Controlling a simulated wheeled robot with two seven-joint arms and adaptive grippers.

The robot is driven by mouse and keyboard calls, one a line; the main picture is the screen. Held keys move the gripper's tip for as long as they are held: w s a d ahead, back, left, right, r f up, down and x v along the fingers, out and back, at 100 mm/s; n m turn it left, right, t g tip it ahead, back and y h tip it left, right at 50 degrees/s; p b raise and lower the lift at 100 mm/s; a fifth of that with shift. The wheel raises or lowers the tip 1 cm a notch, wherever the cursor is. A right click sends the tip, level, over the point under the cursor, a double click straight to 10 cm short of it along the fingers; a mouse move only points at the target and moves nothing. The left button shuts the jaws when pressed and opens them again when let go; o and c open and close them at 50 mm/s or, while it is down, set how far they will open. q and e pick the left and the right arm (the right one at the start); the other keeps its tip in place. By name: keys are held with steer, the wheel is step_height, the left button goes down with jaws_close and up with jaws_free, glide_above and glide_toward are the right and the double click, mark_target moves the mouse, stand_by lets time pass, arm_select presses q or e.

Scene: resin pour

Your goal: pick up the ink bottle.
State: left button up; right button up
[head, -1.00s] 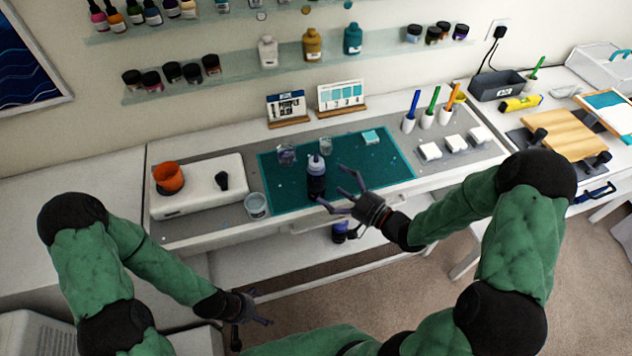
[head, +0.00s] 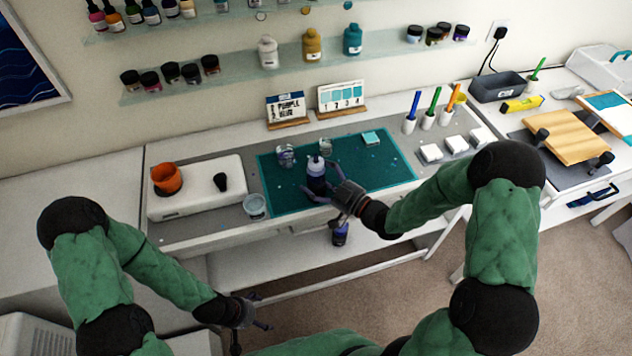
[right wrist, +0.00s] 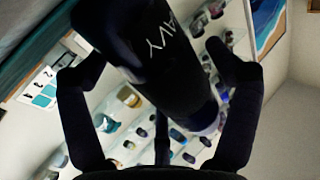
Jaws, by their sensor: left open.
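The ink bottle (head: 316,178), dark with a pale cap and a label reading "NAVY", stands upright on the teal mat (head: 285,197). It also fills the upper middle of the right wrist view (right wrist: 160,60). My right gripper (head: 318,189) is at the bottle, with its fingers open on either side of it. In the right wrist view a gap shows beside the bottle, so the fingers are not closed on it. My left gripper (head: 262,310) is open and empty, low in front of the desk, far from the bottle.
Two clear cups (head: 286,155) (head: 325,147) stand behind the bottle, and another cup (head: 255,206) is at the mat's left edge. A second dark bottle (head: 339,234) is below the desktop. A white box (head: 196,200) lies left. The mat's right part is mostly clear.

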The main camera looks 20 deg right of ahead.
steer(key=c, duration=0.9)
steer(key=shift+r, duration=0.1)
